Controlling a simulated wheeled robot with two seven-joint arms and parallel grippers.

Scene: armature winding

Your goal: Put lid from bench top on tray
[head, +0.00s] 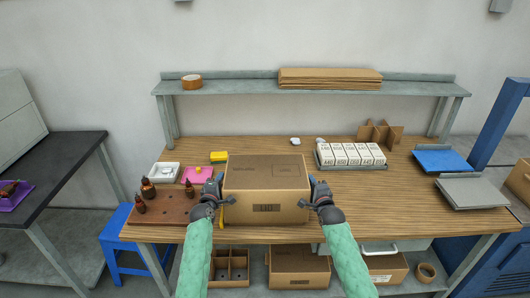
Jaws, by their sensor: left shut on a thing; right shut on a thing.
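The lid appears to be the brown cardboard, box-shaped piece (265,175) at the middle front of the bench, with a printed label on its front. My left gripper (219,190) is shut on its left side and my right gripper (312,190) is shut on its right side. It looks level; I cannot tell whether its underside touches the bench. A grey tray (352,168) holding several small white labelled boxes (350,153) sits behind and to the right of it. The fingertips are partly hidden against the cardboard.
A brown rack with dark bottles (160,205), a white dish (163,173), a pink pad (197,174) and a yellow sponge (218,157) lie left. Cardboard dividers (380,134), a blue tray (440,160) and a grey tray (472,191) are right. The bench's right front is clear.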

